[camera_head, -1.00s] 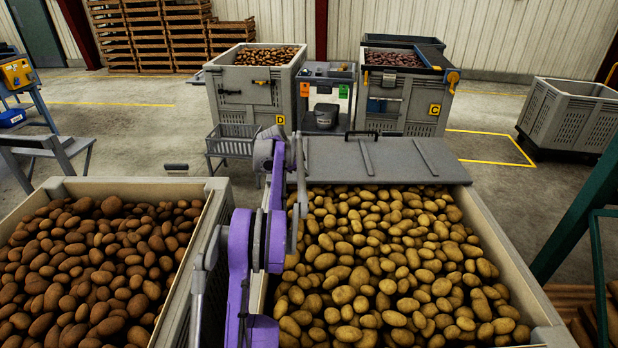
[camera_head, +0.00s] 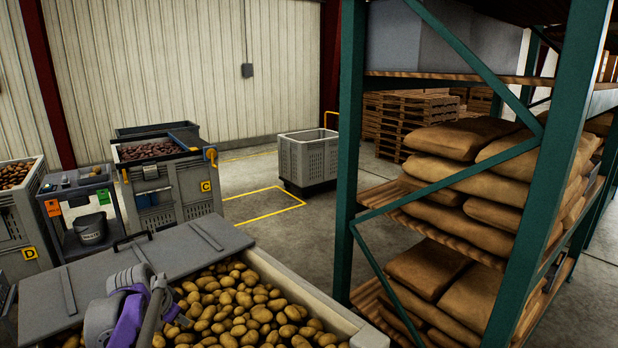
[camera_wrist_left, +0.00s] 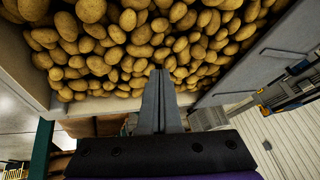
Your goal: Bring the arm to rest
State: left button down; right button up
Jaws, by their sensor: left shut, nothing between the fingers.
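My left arm, grey and purple, shows at the lower left of the head view, over the near end of a grey lid and beside the potatoes. My left gripper (camera_head: 172,312) is low there and only partly seen. In the left wrist view its two grey fingers (camera_wrist_left: 159,82) lie together with nothing between them. They point toward the bin of light-skinned potatoes (camera_wrist_left: 130,50), which also shows in the head view as a pale-rimmed bin (camera_head: 335,310). I cannot tell the exact gap to the potatoes. My right gripper is not in view.
Bin C (camera_head: 205,187), bin D (camera_head: 30,252) and a small cart with a bucket (camera_head: 92,228) stand behind. A green rack (camera_head: 350,150) with brown sacks (camera_head: 450,205) stands at right. Open floor surrounds an empty grey bin (camera_head: 310,160).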

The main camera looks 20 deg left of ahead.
pick_arm(q)
jog(key=s+d+f, duration=0.1)
jog(key=s+d, duration=0.2)
jog(key=d, duration=0.3)
jog(key=s+d+f+n, duration=0.1)
jog(key=s+d, duration=0.1)
jog(key=d, duration=0.3)
jog(key=s+d+f, duration=0.1)
jog(key=s+d, duration=0.2)
jog(key=d, duration=0.3)
jog(key=s+d+f, duration=0.3)
jog(key=s+d, duration=0.2)
jog(key=s, duration=0.1)
jog(key=s+d+f+n+h, duration=0.1)
jog(key=s+d+f, duration=0.3)
jog(key=s+d, duration=0.1)
jog(key=shift+s+d+n, duration=0.25)
jog(key=shift+s+n, duration=0.05)
jog(key=shift+s, duration=0.45)
